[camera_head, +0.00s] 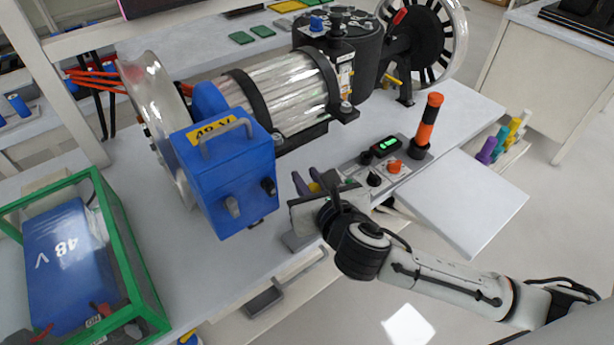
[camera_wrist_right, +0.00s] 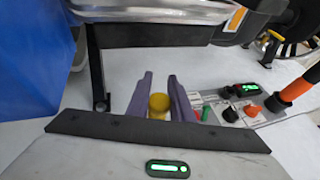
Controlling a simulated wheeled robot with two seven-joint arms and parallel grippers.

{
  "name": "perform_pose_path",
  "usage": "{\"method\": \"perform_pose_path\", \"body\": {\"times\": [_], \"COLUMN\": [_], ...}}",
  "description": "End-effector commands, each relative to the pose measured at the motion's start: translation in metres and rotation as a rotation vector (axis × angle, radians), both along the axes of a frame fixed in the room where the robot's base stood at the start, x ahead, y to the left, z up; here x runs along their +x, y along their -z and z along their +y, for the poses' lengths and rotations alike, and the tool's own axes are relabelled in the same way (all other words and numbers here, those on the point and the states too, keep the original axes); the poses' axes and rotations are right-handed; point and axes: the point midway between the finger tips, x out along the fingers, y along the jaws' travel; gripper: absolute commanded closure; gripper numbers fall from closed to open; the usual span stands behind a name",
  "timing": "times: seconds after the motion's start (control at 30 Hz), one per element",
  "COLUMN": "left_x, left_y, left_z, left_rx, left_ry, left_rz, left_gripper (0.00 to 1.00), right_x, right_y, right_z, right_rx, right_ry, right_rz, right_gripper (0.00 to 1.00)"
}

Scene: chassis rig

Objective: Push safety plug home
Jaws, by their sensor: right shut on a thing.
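My right gripper (camera_head: 308,182) hangs over the bench, just left of the grey control panel (camera_head: 352,166). Its purple fingers show in the right wrist view (camera_wrist_right: 160,82), shut on a yellow round-topped piece, which looks like the safety plug (camera_wrist_right: 159,104). A bit of that yellow piece (camera_head: 314,187) also shows between the fingers in the head view. Its lower part is hidden by my wrist, so I cannot tell whether it sits in a socket. The panel has a green-lit display (camera_head: 387,146), an orange-red knob (camera_head: 394,166) and a black knob (camera_head: 374,179). My left gripper is out of view.
A blue box (camera_head: 228,178) with a handle stands close left of my gripper, in front of a ribbed metal cylinder (camera_head: 285,95). An orange and black post (camera_head: 428,122) rises right of the panel. A green-framed crate (camera_head: 125,235) holds a blue 48 V block (camera_head: 70,268).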

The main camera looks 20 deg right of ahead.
Motion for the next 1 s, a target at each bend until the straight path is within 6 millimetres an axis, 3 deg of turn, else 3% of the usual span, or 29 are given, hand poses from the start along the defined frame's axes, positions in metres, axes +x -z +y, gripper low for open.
{"method": "perform_pose_path", "body": {"times": [0.3, 0.7, 1.0], "left_x": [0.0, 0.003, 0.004], "left_y": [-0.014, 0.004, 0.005], "left_z": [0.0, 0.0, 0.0], "left_rx": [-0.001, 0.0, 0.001], "left_ry": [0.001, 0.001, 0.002], "left_rz": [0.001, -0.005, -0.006], "left_gripper": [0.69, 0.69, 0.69], "right_x": [-0.002, -0.002, -0.002], "right_y": [-0.001, 0.039, 0.044], "right_z": [0.0, 0.0, 0.0], "right_rx": [0.0, 0.0, 0.0], "right_ry": [0.002, 0.003, 0.002], "right_rz": [0.002, 0.002, 0.001], "right_gripper": [1.0, 1.0, 1.0]}}
